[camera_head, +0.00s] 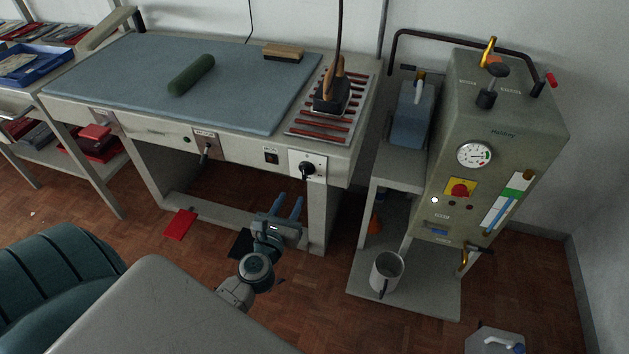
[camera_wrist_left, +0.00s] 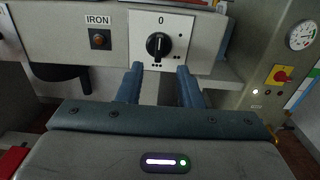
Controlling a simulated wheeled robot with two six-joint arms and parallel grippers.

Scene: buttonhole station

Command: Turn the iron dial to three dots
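The iron dial is a black knob (camera_wrist_left: 158,45) on a white plate with a 0 at the top and small dot marks lower around it. A pale line on the knob appears to point up toward the 0. In the head view the dial (camera_head: 307,169) is on the table's front panel, at the right. My left gripper (camera_head: 289,205) is open and empty, in front of and below the dial. In the wrist view its two blue fingers (camera_wrist_left: 160,72) are apart, with tips just below the knob, not around it. My right gripper is in neither view.
A switch labelled IRON (camera_wrist_left: 99,39) sits left of the dial. The iron (camera_head: 331,96) stands on its rack above. The steam boiler (camera_head: 500,130) is at the right, with a metal jug (camera_head: 387,272) low beside it. A red item (camera_head: 180,224) lies on the floor.

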